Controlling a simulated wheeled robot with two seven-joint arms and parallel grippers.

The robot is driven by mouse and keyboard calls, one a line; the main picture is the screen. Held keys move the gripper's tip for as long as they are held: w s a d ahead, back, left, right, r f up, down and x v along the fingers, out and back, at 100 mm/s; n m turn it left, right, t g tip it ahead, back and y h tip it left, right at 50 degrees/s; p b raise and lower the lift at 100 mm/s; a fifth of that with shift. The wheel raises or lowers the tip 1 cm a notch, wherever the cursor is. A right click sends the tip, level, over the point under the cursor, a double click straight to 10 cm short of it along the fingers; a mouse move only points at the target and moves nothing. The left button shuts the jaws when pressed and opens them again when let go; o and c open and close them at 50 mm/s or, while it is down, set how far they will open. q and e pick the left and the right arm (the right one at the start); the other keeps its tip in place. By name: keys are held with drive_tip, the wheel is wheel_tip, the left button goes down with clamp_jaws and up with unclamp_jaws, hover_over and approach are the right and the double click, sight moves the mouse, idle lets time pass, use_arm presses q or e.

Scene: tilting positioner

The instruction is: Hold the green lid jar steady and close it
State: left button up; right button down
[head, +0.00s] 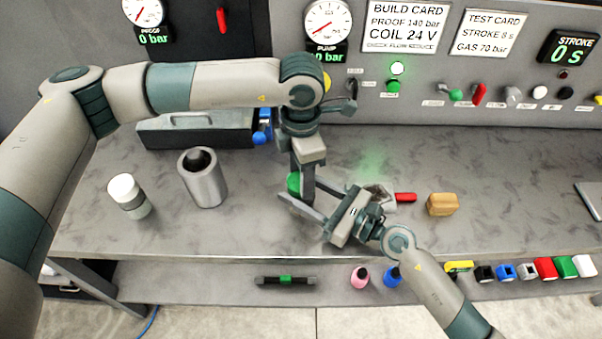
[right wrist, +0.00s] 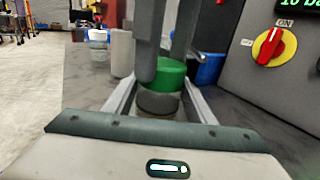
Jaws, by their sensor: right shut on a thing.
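The green lid (head: 294,184) shows beside my left gripper (head: 302,180), which reaches down from above and hides part of it. In the right wrist view the green lid (right wrist: 172,74) sits between my left gripper's dark fingers (right wrist: 163,60), one in front and one behind. My right gripper (head: 302,192) comes in from the lower right, low over the bench. In its wrist view it is shut on the jar (right wrist: 158,104), whose round dark top shows between the fingers. The lid appears above or behind the jar's top, apart from it; the exact gap is unclear.
A grey metal cylinder (head: 204,180) and a white-lidded jar (head: 128,194) stand at the left. A red-handled tool (head: 404,197) and a tan block (head: 442,204) lie right of my right gripper. A grey toolbox (head: 195,130) is behind. The bench's right part is mostly clear.

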use_arm(q)
drive_tip(key=m, duration=1.2)
drive_tip(key=o, duration=1.3)
drive_tip(key=shift+c, duration=0.2)
wheel_tip(320, 180, up, 12)
use_arm(e)
drive_tip(key=c, duration=0.7)
unclamp_jaws()
